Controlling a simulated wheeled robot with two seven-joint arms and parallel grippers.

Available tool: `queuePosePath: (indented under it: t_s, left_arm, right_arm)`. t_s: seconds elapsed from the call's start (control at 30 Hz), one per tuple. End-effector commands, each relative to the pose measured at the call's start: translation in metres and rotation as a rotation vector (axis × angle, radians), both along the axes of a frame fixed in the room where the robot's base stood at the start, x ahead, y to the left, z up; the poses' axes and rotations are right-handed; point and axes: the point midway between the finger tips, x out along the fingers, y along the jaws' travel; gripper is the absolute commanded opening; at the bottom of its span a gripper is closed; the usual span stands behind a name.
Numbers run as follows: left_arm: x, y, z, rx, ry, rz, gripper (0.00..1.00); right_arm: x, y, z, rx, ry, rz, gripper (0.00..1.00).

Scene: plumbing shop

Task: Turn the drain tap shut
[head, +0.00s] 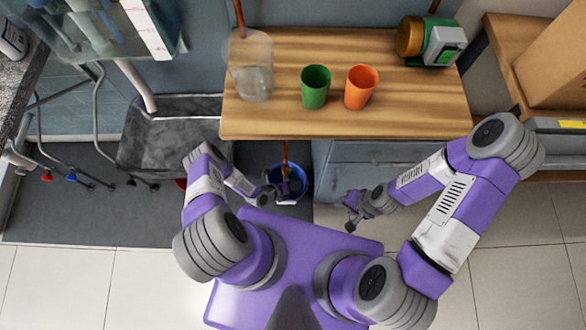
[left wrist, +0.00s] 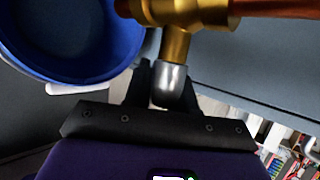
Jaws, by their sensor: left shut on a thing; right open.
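The drain tap shows in the left wrist view as a brass body (left wrist: 187,42) on a copper pipe (left wrist: 275,8), with a silver-grey handle (left wrist: 171,82). My left gripper (left wrist: 168,90) is shut on this handle, with a dark finger on either side. In the head view my left gripper (head: 270,193) is below the wooden top's front edge, at the blue bucket (head: 305,190), and the tap is mostly hidden there. The bucket (left wrist: 75,72) is beside the tap in the left wrist view. My right gripper (head: 353,218) is open and empty, right of the bucket.
A wooden worktop (head: 420,120) carries a green cup (head: 315,88), an orange cup (head: 360,88), a clear container (head: 250,70) and a green-and-white device (head: 437,42). A dark basin (head: 165,145) stands left. Grey-blue drawers (head: 375,155) are under the worktop. Tiled floor at right is clear.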

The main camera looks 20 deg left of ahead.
Motion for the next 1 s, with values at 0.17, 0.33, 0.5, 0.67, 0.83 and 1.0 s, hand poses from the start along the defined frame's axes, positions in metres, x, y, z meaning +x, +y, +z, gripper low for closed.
queuePosePath:
  t_s: [0.17,0.33,0.5,0.67,0.83,1.0]
  left_arm:
    - [0.000,0.000,0.000,0.000,0.000,0.000,0.00]
    - [0.000,0.000,0.001,-0.027,-0.012,0.002,0.00]
    - [0.001,-0.002,0.003,-0.122,-0.041,0.002,0.00]
    - [0.002,-0.005,0.007,-0.242,-0.076,0.000,0.00]
    - [0.003,-0.008,0.012,-0.382,-0.115,-0.001,0.00]
    - [0.003,-0.009,0.017,-0.460,-0.135,0.000,0.00]
  right_arm:
    - [0.000,0.000,0.000,0.000,0.000,0.000,0.46]
    - [0.000,0.000,0.001,0.000,0.000,0.000,0.46]
    - [0.000,0.000,0.001,0.000,0.000,0.000,0.46]
    - [0.000,0.000,0.000,0.000,0.000,0.000,0.46]
    - [0.000,0.000,0.000,0.000,0.000,0.000,0.46]
    - [0.000,0.000,0.000,0.000,0.000,0.000,0.46]
